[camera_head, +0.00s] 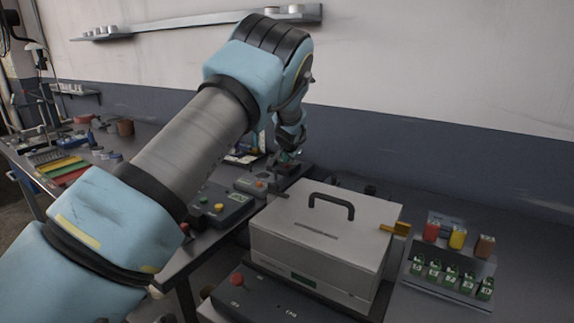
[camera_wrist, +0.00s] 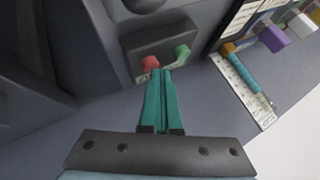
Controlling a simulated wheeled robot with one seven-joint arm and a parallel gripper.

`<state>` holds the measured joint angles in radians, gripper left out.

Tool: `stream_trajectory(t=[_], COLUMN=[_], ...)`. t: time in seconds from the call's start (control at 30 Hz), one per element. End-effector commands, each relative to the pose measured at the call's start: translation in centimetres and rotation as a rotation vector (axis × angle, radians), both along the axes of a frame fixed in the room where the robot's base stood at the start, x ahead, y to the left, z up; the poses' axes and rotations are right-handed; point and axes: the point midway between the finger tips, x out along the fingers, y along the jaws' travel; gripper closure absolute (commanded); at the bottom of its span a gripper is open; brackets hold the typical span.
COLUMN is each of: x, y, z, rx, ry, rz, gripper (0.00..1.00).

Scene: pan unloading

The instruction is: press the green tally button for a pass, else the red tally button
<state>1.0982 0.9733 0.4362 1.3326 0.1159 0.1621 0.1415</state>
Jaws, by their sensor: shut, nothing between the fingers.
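In the wrist view, a dark tally box (camera_wrist: 172,45) carries a red tally button (camera_wrist: 150,63) and a green tally button (camera_wrist: 183,54) side by side. My gripper (camera_wrist: 163,72) is shut and empty, its teal fingers together. The fingertips show just below the gap between the two buttons, partly overlapping the lower edge of them. I cannot tell whether they touch either button. In the head view my gripper (camera_head: 287,163) is small, beyond the white case and mostly merged with the dark bench items there.
A white lidded case (camera_head: 320,240) with a black handle stands in the foreground. A control box (camera_head: 220,205) with coloured buttons sits left of it. A rack (camera_head: 450,270) of small green-labelled items is at right. In the wrist view a blue-handled tool (camera_wrist: 240,70) lies on a white strip.

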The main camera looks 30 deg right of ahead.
Motion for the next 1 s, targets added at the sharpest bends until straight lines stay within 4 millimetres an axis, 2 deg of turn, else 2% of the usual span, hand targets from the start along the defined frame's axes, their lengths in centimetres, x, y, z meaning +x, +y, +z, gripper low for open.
stream_trajectory(t=[0.2,0.67,1.0], x=[0.0,0.0,0.0], y=[0.0,0.0,0.0], z=[1.3,1.8,4.9], rx=[-0.001,-0.001,-0.002], ry=[0.000,0.000,-0.001], rz=[0.001,-0.001,0.000], gripper=[1.00,1.00,1.00])
